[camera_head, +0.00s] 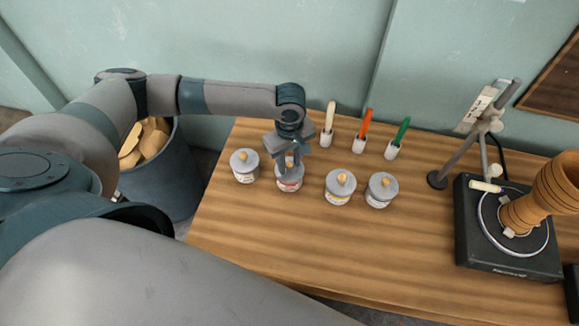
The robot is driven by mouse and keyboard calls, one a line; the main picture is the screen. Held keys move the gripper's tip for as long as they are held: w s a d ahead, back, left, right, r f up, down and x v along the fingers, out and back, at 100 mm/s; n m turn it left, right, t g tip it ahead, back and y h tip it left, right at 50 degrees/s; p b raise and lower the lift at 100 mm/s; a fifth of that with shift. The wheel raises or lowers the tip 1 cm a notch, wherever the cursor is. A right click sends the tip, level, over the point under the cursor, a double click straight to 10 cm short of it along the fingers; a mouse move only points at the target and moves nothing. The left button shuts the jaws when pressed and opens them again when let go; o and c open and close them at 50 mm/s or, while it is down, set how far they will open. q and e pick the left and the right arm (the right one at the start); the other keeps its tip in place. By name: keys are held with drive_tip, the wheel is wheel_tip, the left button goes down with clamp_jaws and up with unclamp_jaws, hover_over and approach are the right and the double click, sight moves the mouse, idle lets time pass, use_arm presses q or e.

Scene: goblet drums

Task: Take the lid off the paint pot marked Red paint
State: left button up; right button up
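Several small pots with grey lids and round wooden knobs stand in a row on the wooden table. The second from the left, with a reddish label, looks like the Red paint pot (289,184); its lettering is too small to read. My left gripper (289,166) points down right over this pot, its fingers at the lid. The fingers hide the knob, and whether they are closed on it cannot be made out. The lid appears to sit on the pot. My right gripper is not in view.
Other lidded pots stand close by: one at left (244,166), two at right (340,187) (381,190). Behind are brushes in white holders (327,138) (359,144) (392,150). A black turntable device (480,250) with a wooden drum (545,193) and a stand (455,160) are at right. The table front is clear.

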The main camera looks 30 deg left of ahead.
sight(291, 164)
use_arm(q)
clamp_jaws()
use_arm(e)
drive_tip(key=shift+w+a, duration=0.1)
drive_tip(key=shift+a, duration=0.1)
use_arm(q)
drive_tip(key=shift+r, duration=0.1)
